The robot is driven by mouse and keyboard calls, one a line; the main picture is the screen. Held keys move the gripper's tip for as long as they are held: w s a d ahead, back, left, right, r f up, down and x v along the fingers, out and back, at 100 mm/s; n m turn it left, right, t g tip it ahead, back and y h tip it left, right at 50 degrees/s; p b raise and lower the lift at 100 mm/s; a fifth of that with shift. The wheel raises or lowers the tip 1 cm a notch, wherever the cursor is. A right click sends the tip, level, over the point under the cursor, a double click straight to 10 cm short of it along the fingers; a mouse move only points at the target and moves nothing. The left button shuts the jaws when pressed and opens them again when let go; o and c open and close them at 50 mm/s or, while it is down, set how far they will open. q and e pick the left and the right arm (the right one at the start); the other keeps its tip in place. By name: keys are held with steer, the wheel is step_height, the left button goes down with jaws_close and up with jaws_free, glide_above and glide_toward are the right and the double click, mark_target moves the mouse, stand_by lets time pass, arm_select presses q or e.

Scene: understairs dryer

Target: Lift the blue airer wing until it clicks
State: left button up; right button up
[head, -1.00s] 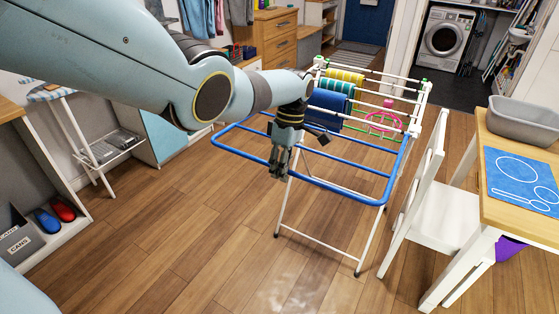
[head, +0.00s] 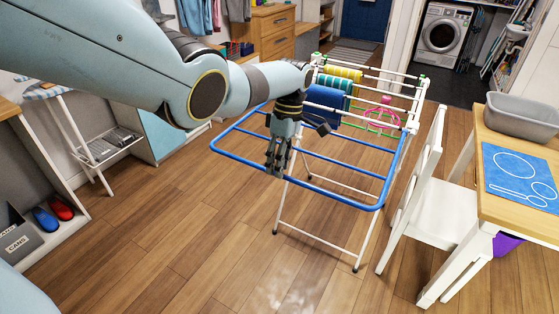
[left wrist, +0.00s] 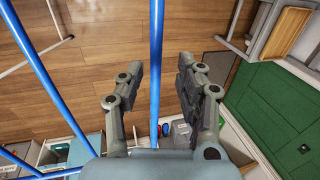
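The white airer (head: 362,225) stands on the wooden floor right of centre in the head view. Its blue wing (head: 330,194) is a tubular frame that juts out from the near side, with thinner blue cross rails. My left gripper (head: 277,168) points down at the wing's outer bar in the head view. In the left wrist view a blue bar (left wrist: 156,70) runs between the two spread fingers of my left gripper (left wrist: 160,80), with gaps on both sides. Other blue rails (left wrist: 45,75) lie to the left. My right gripper is not in view.
Rolled blue (head: 326,97), green and yellow cloths hang on the airer. A white chair (head: 420,200) stands close on its right, beside a table (head: 545,215) with a grey tub (head: 524,118). The floor (head: 180,235) in front is clear.

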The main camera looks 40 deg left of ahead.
arm_select(q)
steer(key=v, duration=1)
steer(key=shift+r, duration=0.45)
steer(key=shift+a, duration=0.1)
steer(key=s+d+f+m+b, duration=0.3)
steer(key=s+f+m+b, duration=0.25)
steer(key=s+f, duration=1.35)
steer(key=s+d+f+m+y+b, duration=0.1)
steer(key=s+d+f+m+b, duration=0.4)
steer(key=s+f, duration=1.45)
steer(key=s+d+f+m+b, duration=0.2)
steer(key=s+f+m+b, duration=0.3)
steer(key=s+f, duration=1.4)
steer(key=w+f+m+t, duration=0.1)
steer(key=w+m+t, duration=0.3)
steer(key=w, duration=0.4)
steer(key=shift+f+m+b, duration=0.15)
steer(key=shift+m+b, duration=0.3)
steer(key=shift+m, duration=0.3)
steer(key=shift+w+d, duration=0.1)
steer(key=shift+d, duration=0.05)
